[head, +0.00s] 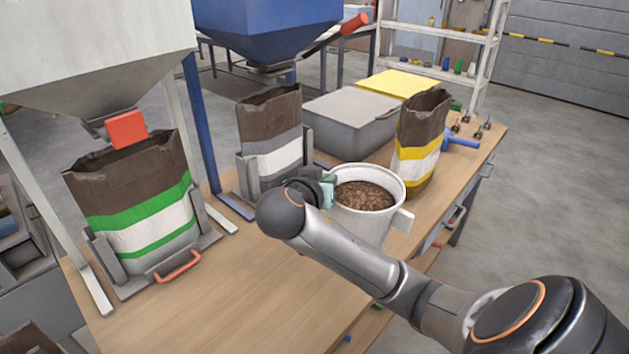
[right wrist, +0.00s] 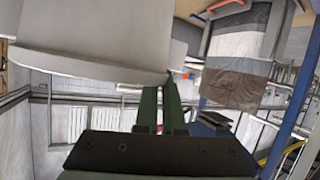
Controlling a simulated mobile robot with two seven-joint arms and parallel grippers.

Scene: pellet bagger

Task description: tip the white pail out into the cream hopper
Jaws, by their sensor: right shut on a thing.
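The white pail (head: 372,222) stands upright, filled near the brim with brown pellets (head: 364,195). A pale tab sticks out on its right side. My right gripper (head: 328,188) is shut on the pail at its left side, near the rim. In the right wrist view the pail (right wrist: 90,45) shows upside down at the upper left, beside the gripper's fingers (right wrist: 161,102). My arm hides the pail's base, so I cannot tell whether it touches the table. The cream hopper (head: 90,40) is at the upper left; its top opening is out of frame. My left gripper is not in view.
A green-striped bag (head: 140,205) stands under the cream hopper. A blue hopper (head: 270,28) hangs above a grey-striped bag (head: 272,135). A yellow-striped bag (head: 421,130) and grey bin (head: 348,120) stand behind the pail. The wooden table (head: 235,290) is clear in front.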

